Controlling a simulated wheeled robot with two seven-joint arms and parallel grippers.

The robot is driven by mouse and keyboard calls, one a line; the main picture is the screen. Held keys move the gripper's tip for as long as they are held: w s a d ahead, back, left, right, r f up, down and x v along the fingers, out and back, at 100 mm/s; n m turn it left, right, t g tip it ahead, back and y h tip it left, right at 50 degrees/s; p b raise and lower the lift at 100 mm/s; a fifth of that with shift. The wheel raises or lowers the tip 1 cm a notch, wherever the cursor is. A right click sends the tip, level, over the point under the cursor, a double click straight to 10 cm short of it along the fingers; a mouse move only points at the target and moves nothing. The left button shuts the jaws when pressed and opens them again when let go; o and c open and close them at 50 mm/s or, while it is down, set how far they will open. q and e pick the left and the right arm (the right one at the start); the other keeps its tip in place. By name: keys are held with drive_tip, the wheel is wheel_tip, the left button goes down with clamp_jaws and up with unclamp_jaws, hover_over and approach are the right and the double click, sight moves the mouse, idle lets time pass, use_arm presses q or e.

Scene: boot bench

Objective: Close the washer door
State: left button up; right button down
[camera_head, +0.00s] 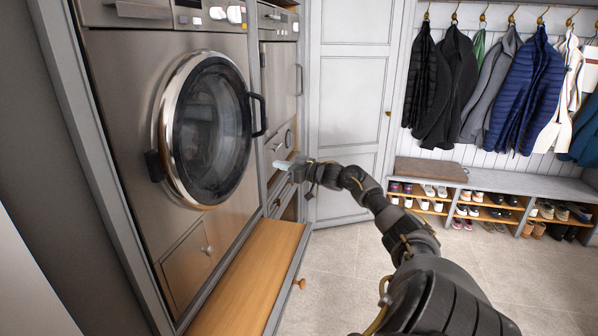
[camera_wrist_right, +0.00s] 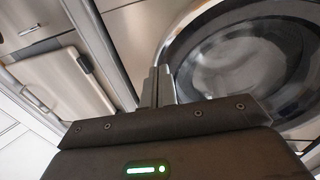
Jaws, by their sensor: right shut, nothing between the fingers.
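The washer (camera_head: 115,75) is a steel front-loader at the left in the head view. Its round door (camera_head: 212,130) has dark glass, a black hinge block on the left and a black handle (camera_head: 258,115) on the right. The door lies close to the front; I cannot tell whether it is fully flush. My right gripper (camera_head: 282,165) is right of the door and below the handle, apart from both, with its fingers pointing left. In the right wrist view the gripper (camera_wrist_right: 158,85) is shut and empty, with the round door (camera_wrist_right: 240,65) behind it at right. My left gripper is out of view.
A wooden pull-out board or drawer (camera_head: 245,285) sticks out below the washer. A second appliance (camera_head: 280,70) stands right of the washer, beside a grey cabinet door (camera_head: 350,100). Coats and a shoe bench (camera_head: 530,180) are at far right. The tiled floor (camera_head: 340,260) is clear.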

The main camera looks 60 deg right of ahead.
drive_tip(key=shift+s+d+f+b, duration=0.15)
drive_tip(key=shift+s+d, duration=0.1)
drive_tip(key=shift+s, duration=0.5)
drive_tip(key=shift+s+d+r+b, duration=0.1)
drive_tip(key=shift+s+d+b, duration=0.15)
drive_tip(key=shift+s, duration=0.45)
drive_tip(key=shift+s+d+f+b, duration=0.1)
drive_tip(key=shift+s+d, duration=0.2)
drive_tip(key=shift+s, duration=0.45)
